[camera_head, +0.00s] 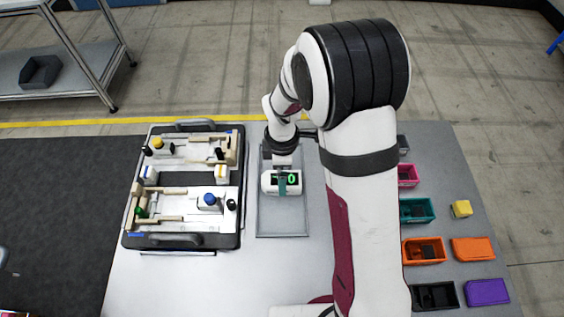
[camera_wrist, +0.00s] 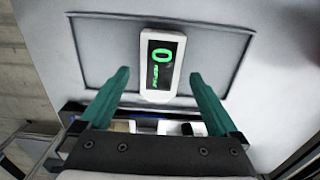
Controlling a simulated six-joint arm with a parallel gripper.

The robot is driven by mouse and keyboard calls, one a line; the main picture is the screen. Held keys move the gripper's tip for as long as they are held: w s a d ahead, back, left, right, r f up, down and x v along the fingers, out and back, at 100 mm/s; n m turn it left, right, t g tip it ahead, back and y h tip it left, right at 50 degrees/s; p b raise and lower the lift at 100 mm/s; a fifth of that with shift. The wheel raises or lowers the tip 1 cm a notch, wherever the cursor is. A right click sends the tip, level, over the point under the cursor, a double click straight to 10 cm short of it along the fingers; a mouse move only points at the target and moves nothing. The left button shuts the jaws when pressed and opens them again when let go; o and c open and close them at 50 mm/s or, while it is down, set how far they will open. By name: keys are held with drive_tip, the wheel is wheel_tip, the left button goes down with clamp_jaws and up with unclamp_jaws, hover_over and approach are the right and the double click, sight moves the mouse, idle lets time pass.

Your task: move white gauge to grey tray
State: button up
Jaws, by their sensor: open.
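The white gauge (camera_head: 268,183) has a dark display with green digits. It lies within the outline of the shallow grey tray (camera_head: 282,222) in the head view. In the wrist view the gauge (camera_wrist: 178,48) lies over the tray (camera_wrist: 105,45), around its middle and reaching toward the near rim. My gripper (camera_head: 283,186) is directly over the gauge, its teal fingers partly covering it in the head view. In the wrist view my gripper (camera_wrist: 160,76) is open, with one finger on each side of the gauge and a visible gap on both sides.
A black pallet (camera_head: 126,236) with light fixtures and small parts stands left of the tray. Several coloured bins, including a teal one (camera_head: 416,210), line the right side. A yellow block (camera_head: 461,209) sits beside them. The table (camera_head: 215,285) is bare in front.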

wheel_tip(320, 180, up, 10)
drive_tip(key=s+d+r+m, duration=0.2)
drive_tip(key=s+m, duration=0.5)
drive_tip(key=m, duration=0.1)
drive_tip(key=s+d+r+m+y, duration=0.1)
drive_tip(key=s+d+r+m, duration=0.1)
drive_tip(key=s+m, duration=0.5)
drive_tip(key=s+d+r+m, duration=0.2)
drive_tip(key=s+r+m, duration=0.1)
drive_tip(key=s+m, duration=0.5)
drive_tip(key=shift+s+m+y, duration=0.3)
drive_tip(key=shift+s+y, duration=0.05)
drive_tip(key=shift+y, duration=0.05)
